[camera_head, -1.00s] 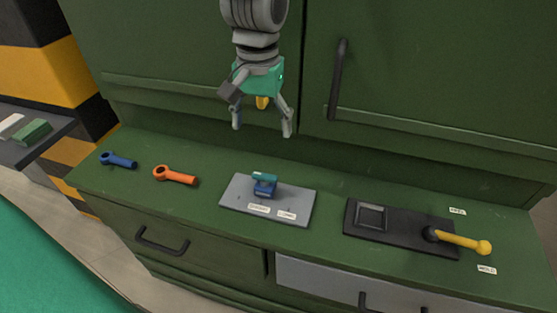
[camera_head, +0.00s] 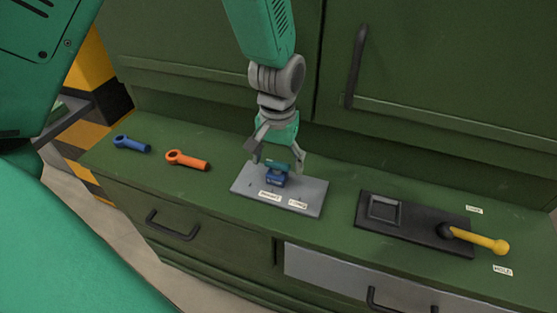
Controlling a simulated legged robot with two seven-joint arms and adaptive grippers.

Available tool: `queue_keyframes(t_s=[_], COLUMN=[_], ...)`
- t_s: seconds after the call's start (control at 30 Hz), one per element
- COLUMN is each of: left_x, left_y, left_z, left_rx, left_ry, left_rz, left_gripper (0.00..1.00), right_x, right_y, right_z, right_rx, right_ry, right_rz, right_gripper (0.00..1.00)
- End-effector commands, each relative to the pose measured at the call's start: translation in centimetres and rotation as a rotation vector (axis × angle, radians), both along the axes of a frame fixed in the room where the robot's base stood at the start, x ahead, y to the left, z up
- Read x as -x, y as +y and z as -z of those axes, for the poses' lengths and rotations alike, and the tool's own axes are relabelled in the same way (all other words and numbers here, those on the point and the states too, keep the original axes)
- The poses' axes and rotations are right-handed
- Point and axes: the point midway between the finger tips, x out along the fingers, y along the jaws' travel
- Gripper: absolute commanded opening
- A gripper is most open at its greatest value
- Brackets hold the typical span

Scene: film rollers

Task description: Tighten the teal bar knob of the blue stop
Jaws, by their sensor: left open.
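The blue stop (camera_head: 277,180) stands on a grey plate (camera_head: 309,199) on the green bench. Its teal bar knob (camera_head: 279,166) lies across the top. My left gripper (camera_head: 277,164) comes down from above, with its two fingers spread on either side of the knob. It is open, and I cannot tell whether either finger touches the knob. Two white labels lie on the plate in front of the stop; their print is too small to read surely. My right gripper is not in view.
A blue ring-ended tool (camera_head: 132,144) and an orange one (camera_head: 187,160) lie left of the plate. To the right, a black panel (camera_head: 400,228) carries a lever with a yellow handle (camera_head: 480,240). Green cabinet doors (camera_head: 440,70) rise behind. The bench between plate and panel is clear.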

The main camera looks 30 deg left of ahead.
Motion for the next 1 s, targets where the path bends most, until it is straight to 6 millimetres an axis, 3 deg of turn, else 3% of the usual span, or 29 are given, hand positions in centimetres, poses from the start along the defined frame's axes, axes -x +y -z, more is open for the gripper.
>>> queue_keyframes(t_s=[0.2, 0.23, 0.37, 0.67, 1.0], left_x=[0.0, 0.0, 0.0, -0.1, -0.1], left_y=[0.0, 0.0, 0.0, 0.0, 0.0], left_z=[0.0, 0.0, 0.0, 0.0, -0.3], left_rx=[0.0, 0.0, 0.0, 0.0, 0.0], left_ry=[-0.001, -0.001, -0.001, 0.0, -0.001], left_rz=[0.0, 0.0, 0.0, 0.017, 0.192], left_gripper=[0.72, 0.65, 0.22, 0.22, 0.22], right_x=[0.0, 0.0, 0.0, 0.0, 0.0], right_y=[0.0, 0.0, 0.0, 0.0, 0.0], right_z=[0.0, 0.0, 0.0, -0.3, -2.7], right_rx=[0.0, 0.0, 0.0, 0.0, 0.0], right_ry=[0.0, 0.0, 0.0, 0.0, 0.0], right_rz=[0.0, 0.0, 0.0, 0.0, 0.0], right_gripper=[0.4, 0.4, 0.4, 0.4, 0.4])
